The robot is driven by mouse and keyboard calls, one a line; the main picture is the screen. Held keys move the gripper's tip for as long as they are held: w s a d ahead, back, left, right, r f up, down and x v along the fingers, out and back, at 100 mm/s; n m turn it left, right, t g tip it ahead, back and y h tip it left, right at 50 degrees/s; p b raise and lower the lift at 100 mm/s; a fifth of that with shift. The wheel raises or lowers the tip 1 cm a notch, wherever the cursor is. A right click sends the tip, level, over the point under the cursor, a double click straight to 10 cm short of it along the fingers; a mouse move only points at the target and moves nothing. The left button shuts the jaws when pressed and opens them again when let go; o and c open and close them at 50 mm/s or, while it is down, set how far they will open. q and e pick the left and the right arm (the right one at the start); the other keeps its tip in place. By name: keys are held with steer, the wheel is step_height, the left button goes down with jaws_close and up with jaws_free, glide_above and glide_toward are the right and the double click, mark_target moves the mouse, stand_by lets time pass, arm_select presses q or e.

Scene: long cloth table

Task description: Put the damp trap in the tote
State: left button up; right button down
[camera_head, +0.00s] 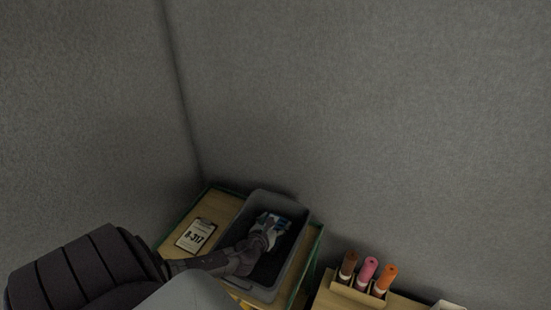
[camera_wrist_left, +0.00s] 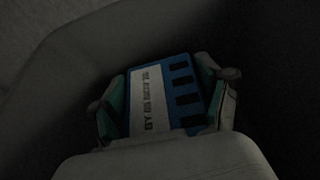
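The tote (camera_head: 297,248) is a dark grey open bin on a small wooden-topped stand at the lower middle of the head view. My left gripper (camera_head: 268,230) reaches down into it from the left. Between its fingers is a blue and white box, the damp trap (camera_head: 282,224). In the left wrist view the damp trap (camera_wrist_left: 160,95) sits between both green-padded fingers of the left gripper (camera_wrist_left: 168,105), which appear to touch its sides. Dark tote walls surround it there. I cannot tell if the box touches the tote floor. My right gripper is not in view.
A clipboard card (camera_head: 196,235) marked B-317 lies on the stand left of the tote. To the right, brown, pink and orange rolls (camera_head: 368,272) stand in a wooden holder. Grey walls close off the back and left.

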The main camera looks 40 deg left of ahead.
arm_select(q)
steer(key=shift+o, duration=1.2)
steer(key=shift+s+r, duration=0.1)
steer(key=shift+r, duration=0.2)
steer(key=v, duration=0.7)
steer(key=shift+s+p, duration=0.15)
steer(key=shift+p, duration=0.2)
steer(key=shift+r, duration=0.1)
